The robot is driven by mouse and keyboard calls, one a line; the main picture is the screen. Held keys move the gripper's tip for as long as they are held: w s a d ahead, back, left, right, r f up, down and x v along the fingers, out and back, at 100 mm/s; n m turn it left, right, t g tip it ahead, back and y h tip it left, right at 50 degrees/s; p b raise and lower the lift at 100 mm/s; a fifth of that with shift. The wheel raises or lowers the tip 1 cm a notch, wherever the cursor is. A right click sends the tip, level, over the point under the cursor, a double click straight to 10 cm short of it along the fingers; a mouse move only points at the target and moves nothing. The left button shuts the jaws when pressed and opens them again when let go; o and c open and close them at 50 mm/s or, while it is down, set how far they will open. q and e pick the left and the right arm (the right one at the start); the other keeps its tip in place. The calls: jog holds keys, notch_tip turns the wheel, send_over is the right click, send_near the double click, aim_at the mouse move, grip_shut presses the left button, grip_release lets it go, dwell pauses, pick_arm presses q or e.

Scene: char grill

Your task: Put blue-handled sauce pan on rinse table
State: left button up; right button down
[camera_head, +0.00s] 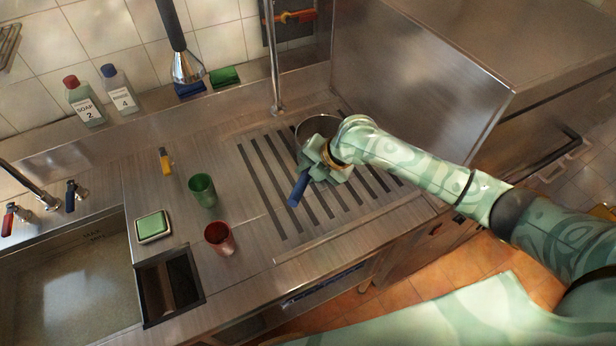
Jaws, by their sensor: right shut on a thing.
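The blue-handled sauce pan (316,122) is over the slotted drain area of the steel rinse table (257,219). Its steel rim shows behind my gripper, and its blue handle (299,189) points toward the front. My right gripper (318,170) is shut on the sauce pan near the handle's root and covers part of it. I cannot tell whether the pan's base touches the slots. My left gripper is not in view.
A green cup (202,190) and a red cup (219,238) stand left of the slots. A sponge in a dish (152,227) sits by the sink (66,285).

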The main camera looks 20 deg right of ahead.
jog(key=shift+f, duration=0.95)
jog(key=c, duration=1.2)
grip_release()
jog(key=shift+c, duration=0.2)
jog(key=shift+a, duration=0.1)
jog(key=p+v, duration=0.2)
jog(key=v, duration=1)
